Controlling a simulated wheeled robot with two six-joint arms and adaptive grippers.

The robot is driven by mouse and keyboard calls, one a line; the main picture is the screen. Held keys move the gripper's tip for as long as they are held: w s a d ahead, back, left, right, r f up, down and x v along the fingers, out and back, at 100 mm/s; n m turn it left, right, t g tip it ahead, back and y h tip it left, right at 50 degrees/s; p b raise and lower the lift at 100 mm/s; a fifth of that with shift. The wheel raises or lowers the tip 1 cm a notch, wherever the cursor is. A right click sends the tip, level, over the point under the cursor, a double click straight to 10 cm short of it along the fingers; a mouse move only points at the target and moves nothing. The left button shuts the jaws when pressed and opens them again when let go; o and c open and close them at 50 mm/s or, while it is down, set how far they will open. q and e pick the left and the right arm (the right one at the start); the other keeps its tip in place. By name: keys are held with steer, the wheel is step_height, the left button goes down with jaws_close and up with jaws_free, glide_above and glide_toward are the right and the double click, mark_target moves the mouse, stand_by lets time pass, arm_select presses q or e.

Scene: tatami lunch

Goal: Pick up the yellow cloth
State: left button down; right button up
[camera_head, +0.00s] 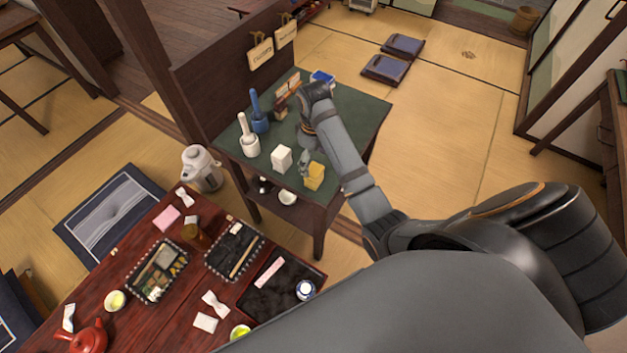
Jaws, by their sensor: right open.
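The yellow cloth (315,176) is a small folded block near the front edge of the green-topped side table (353,123). My right arm reaches in over this table from the lower right. My right gripper (305,169) points down at the left side of the cloth, very close to it. It is open; whether a finger touches the cloth I cannot tell. My left gripper is not in view.
A white block (281,158) stands just left of the cloth. A white bottle (248,137) and a blue bottle (258,113) stand further left. A blue box (322,78) is at the back. A red table (146,226) with trays and dishes lies in front.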

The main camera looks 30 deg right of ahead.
mark_target(314, 169)
steer(key=shift+s+a+f+p, duration=0.1)
steer(key=shift+s+f+p, duration=0.25)
steer(key=shift+f, duration=0.3)
step_height(314, 169, down, 3)
steer(key=shift+f, duration=0.3)
steer(key=c, duration=1.1)
steer(key=shift+c, duration=0.7)
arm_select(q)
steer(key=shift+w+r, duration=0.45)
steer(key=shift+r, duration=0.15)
